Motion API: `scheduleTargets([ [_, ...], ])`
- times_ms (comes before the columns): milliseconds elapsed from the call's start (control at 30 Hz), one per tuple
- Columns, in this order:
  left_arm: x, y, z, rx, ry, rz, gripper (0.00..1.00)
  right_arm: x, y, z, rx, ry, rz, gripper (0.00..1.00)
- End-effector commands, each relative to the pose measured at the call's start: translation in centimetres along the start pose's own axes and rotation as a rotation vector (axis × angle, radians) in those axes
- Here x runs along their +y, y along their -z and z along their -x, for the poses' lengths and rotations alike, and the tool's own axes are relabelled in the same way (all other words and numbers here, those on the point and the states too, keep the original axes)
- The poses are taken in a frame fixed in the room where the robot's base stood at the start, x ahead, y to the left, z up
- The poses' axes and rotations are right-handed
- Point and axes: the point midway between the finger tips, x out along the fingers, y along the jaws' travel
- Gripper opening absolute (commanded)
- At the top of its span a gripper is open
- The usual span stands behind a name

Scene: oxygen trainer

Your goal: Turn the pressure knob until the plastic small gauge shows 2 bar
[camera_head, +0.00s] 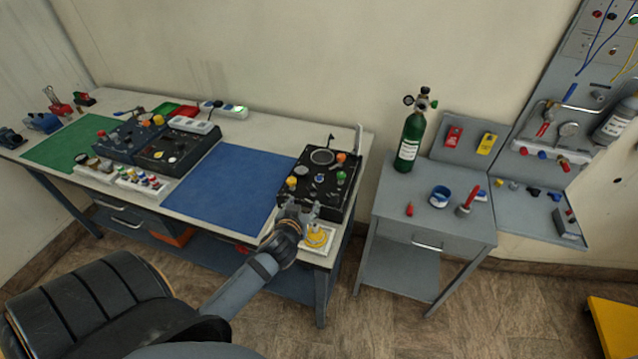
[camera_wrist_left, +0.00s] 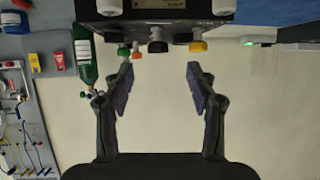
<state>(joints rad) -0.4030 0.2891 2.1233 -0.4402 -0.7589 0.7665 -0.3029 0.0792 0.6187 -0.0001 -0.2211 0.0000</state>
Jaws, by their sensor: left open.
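A black trainer box (camera_head: 313,197) sits at the right end of the long workbench. A round dial, apparently the gauge (camera_head: 322,156), is on its top; its reading is too small to tell. Around it are a yellow knob (camera_head: 292,181), a green knob (camera_head: 340,176), an orange knob (camera_head: 341,157) and a dark knob (camera_head: 319,178). I cannot tell which is the pressure knob. My left gripper (camera_head: 298,208) is open and empty at the box's near edge. In the left wrist view its fingers (camera_wrist_left: 159,75) are apart, with a black knob (camera_wrist_left: 157,45) beyond the gap. My right gripper is out of view.
A yellow item on a white tray (camera_head: 318,238) lies close to the gripper. A blue mat (camera_head: 232,188) is clear to the left. A grey side table (camera_head: 394,196) with a green cylinder (camera_head: 411,140) stands to the right, with a gap between.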

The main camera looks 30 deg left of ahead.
Motion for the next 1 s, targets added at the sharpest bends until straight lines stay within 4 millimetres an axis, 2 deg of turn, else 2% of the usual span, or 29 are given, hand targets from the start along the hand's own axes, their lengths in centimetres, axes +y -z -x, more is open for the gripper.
scheduleTargets([
  [100,0.2,1.0,-0.5,0.047,-0.016,0.017,0.57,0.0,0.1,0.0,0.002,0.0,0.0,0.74],
  [267,0.2,1.1,-1.0,0.049,-0.017,0.02,0.57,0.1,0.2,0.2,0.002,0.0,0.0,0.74],
  [367,0.2,1.4,-2.5,0.05,-0.016,0.019,0.57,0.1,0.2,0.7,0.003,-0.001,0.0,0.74],
  [600,0.3,1.6,-7.7,0.047,-0.017,0.02,0.57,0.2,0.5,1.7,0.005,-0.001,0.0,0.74],
  [700,0.4,1.6,-9.3,0.047,-0.017,0.02,0.57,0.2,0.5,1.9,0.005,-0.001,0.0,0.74],
  [833,0.4,1.6,-10.5,0.047,-0.017,0.019,0.57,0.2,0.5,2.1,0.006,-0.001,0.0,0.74],
  [1000,0.4,1.4,-10.9,0.046,-0.018,0.018,0.57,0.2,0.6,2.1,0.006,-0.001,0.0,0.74],
])
